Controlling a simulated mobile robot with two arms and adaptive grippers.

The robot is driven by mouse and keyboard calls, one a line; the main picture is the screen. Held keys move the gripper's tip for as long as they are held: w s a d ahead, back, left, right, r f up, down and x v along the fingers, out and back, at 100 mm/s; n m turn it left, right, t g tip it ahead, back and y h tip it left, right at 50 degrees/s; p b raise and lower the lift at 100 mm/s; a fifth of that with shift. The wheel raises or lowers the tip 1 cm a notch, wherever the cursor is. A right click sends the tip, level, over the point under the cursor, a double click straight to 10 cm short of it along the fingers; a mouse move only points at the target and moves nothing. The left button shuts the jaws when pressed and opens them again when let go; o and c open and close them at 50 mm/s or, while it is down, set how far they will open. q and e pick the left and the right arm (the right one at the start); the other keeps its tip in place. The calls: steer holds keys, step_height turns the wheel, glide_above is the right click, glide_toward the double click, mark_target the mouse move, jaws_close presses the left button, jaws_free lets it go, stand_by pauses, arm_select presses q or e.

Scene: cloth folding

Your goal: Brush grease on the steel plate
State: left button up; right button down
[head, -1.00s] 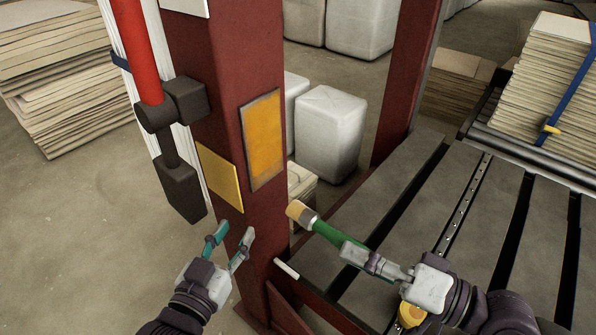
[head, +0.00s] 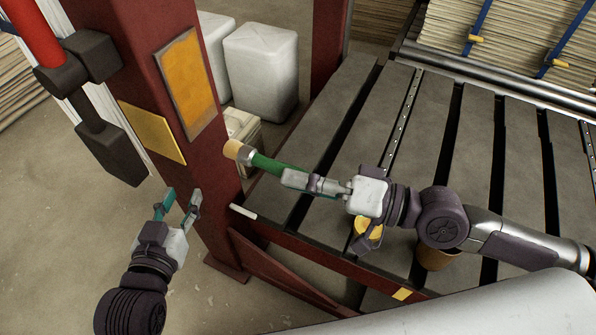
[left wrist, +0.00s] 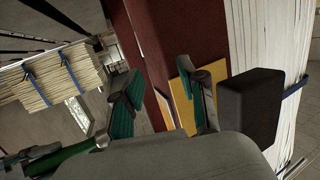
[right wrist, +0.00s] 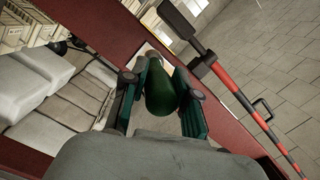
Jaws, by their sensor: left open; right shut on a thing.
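My right gripper (head: 296,180) is shut on the green handle of a brush (head: 268,164). The brush's tan bristle end points left, at the right edge of the dark red post in the head view. The handle (right wrist: 160,92) also shows between the fingers in the right wrist view. An orange plate (head: 187,85) with a dark border is on the post's front face, above and left of the bristles; a plain yellow plate (head: 150,130) is on its left side. I cannot tell which is the steel plate. My left gripper (head: 182,200) is open and empty, low near the post.
The dark red post (head: 140,35) stands beside a slatted roller deck (head: 335,85). A red bar with dark blocks (head: 92,55) hangs left of the post. White containers (head: 262,70) stand behind it. A yellow item (head: 368,228) is below my right arm. Floor at left is open.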

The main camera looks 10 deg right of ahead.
mark_target(265, 168)
steer(key=shift+p+x, duration=0.8)
steer(key=shift+x, duration=0.35)
steer(key=shift+w+a+r+p, duration=0.1)
steer(key=shift+w+a+p, duration=0.7)
steer(key=shift+w+a, duration=0.4)
arm_select(q)
steer(key=s+a+f+g+y, duration=0.3)
steer(key=s+a+f+g, duration=0.1)
steer(key=s+f+g, duration=0.5)
steer(key=shift+s+a+f+n+g, duration=0.3)
steer(key=shift+s+f, duration=0.5)
steer(key=shift+s, duration=0.55)
arm_select(e)
steer(key=shift+w+a, duration=0.1)
steer(key=shift+a, duration=0.3)
arm_select(q)
steer(key=shift+s+a+f+g+p, duration=0.1)
steer(key=shift+s+a+g+p, duration=0.15)
steer(key=shift+s, duration=0.3)
arm_select(e)
steer(key=shift+w+a, duration=0.25)
steer(key=shift+a, duration=0.05)
arm_select(q)
steer(key=shift+s+g, duration=0.25)
steer(key=shift+s, duration=0.15)
arm_select(e)
steer(key=shift+w+a, duration=0.1)
steer(key=shift+a, duration=0.05)
